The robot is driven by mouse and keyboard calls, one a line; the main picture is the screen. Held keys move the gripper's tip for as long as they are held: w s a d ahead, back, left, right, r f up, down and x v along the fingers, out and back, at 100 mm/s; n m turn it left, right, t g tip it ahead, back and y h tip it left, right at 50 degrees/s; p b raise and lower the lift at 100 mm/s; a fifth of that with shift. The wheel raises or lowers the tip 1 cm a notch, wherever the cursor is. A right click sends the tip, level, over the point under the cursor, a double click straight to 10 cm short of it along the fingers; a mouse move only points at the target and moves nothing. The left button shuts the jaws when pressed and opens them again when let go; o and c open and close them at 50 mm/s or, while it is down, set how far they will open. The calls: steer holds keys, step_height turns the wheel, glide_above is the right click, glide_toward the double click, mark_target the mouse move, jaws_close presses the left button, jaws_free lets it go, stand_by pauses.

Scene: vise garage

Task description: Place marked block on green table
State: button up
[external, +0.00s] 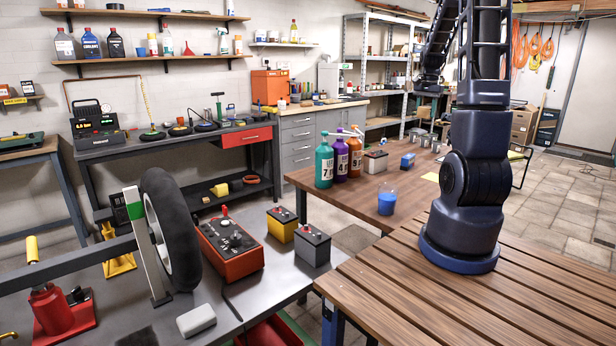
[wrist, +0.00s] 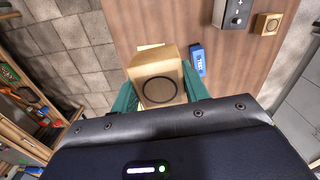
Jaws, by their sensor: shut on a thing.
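In the wrist view, a tan block (wrist: 157,72) with a black circle marked on its face sits between the teal fingers of my gripper (wrist: 158,92). My gripper is shut on it and holds it near the edge of a brown wooden surface (wrist: 150,25). In the external view, my gripper (external: 427,86) hangs at the end of the arm at the upper right, small and dark, and the block cannot be made out there. I cannot pick out a plainly green tabletop in either view.
In the wrist view, a blue block (wrist: 197,58), a grey box (wrist: 233,14) and another small tan piece (wrist: 268,23) lie on the wood. In the external view, the brown table (external: 345,205) holds bottles (external: 324,163) and a blue cup (external: 387,201). Tiled floor lies beyond.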

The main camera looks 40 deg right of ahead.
steer(key=shift+w+a+r, duration=0.15)
steer(key=shift+w+r, duration=0.1)
steer(key=shift+r, duration=0.4)
steer(key=shift+w+a+r, duration=0.15)
steer(key=shift+w+r, duration=0.1)
steer(key=shift+r, duration=0.35)
steer(key=w+a+n, duration=0.6)
steer(key=w+a, duration=2)
steer(key=a, duration=0.3)
steer(key=w+a+n, duration=0.2)
steer(key=a+n, duration=0.1)
steer(key=a, duration=1.8)
steer(key=w+a+n, duration=0.2)
steer(key=a, duration=1.9)
steer(key=n, duration=0.6)
glide_above(140, 331)
step_height(140, 331, down, 39)
steer(key=shift+f, duration=0.15)
